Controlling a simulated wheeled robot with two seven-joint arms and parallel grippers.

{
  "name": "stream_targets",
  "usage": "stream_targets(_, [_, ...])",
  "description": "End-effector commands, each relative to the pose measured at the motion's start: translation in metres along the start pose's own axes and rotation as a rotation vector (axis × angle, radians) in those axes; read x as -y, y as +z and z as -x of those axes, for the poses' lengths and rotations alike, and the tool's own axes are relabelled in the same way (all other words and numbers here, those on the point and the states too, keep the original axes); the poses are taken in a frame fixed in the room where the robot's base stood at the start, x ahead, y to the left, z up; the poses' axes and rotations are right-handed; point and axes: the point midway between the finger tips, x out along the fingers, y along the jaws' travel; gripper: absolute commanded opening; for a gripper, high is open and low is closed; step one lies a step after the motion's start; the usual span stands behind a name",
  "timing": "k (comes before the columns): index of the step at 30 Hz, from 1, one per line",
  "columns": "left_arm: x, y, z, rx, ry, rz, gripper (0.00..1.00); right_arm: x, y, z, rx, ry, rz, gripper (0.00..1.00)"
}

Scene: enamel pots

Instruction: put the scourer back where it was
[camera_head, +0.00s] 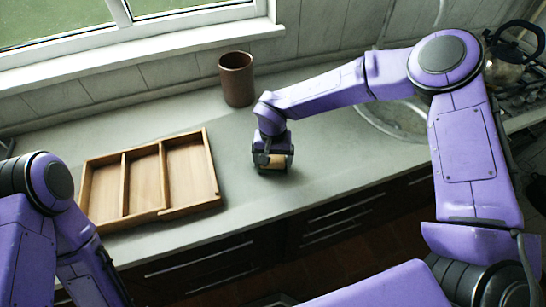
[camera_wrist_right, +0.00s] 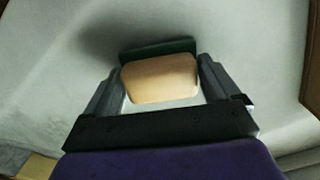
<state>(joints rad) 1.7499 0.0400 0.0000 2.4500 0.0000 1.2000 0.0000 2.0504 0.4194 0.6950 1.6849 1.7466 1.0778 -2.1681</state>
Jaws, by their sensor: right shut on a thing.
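The scourer is a small block with a tan face and a dark green layer. In the head view the scourer (camera_head: 281,161) is at my right gripper (camera_head: 273,163), low over the grey counter, right of the wooden tray. In the right wrist view the scourer (camera_wrist_right: 160,80) sits between the two fingers of my right gripper (camera_wrist_right: 163,85), which is shut on it. I cannot tell whether it touches the counter. My left arm shows at the left edge of the head view, but its gripper is out of view.
A wooden tray (camera_head: 160,210) with three empty compartments lies on the counter (camera_head: 330,160) at left. A brown cup (camera_head: 237,79) stands upright near the wall. The counter between tray and gripper is clear.

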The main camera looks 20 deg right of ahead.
Motion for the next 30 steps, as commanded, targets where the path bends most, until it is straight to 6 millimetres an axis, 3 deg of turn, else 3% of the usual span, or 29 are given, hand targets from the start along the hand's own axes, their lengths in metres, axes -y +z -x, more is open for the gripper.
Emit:
stream_targets(11, [0.000,0.000,0.000,0.000,0.000,0.000,0.45,0.000,0.000,-0.006,-0.001,-0.002,-0.001,0.65])
stream_targets(12, [0.000,0.000,0.000,0.000,0.000,0.000,0.45,0.000,0.000,-0.006,-0.001,-0.002,-0.001,0.96])
stream_targets(13, [0.000,0.000,0.000,0.000,0.000,0.000,0.45,0.000,0.000,-0.006,-0.002,-0.002,0.000,1.00])
stream_targets(20, [0.000,0.000,0.000,0.000,0.000,0.000,0.45,0.001,0.000,-0.004,-0.002,-0.002,-0.001,1.00])
stream_targets(23, [0.000,0.001,-0.002,0.000,0.000,0.000,0.45,0.001,-0.001,0.006,-0.003,-0.003,-0.001,1.00])
stream_targets(30, [-0.001,0.004,-0.011,0.000,0.000,0.000,0.45,0.001,-0.001,0.065,-0.006,-0.006,-0.002,1.00])
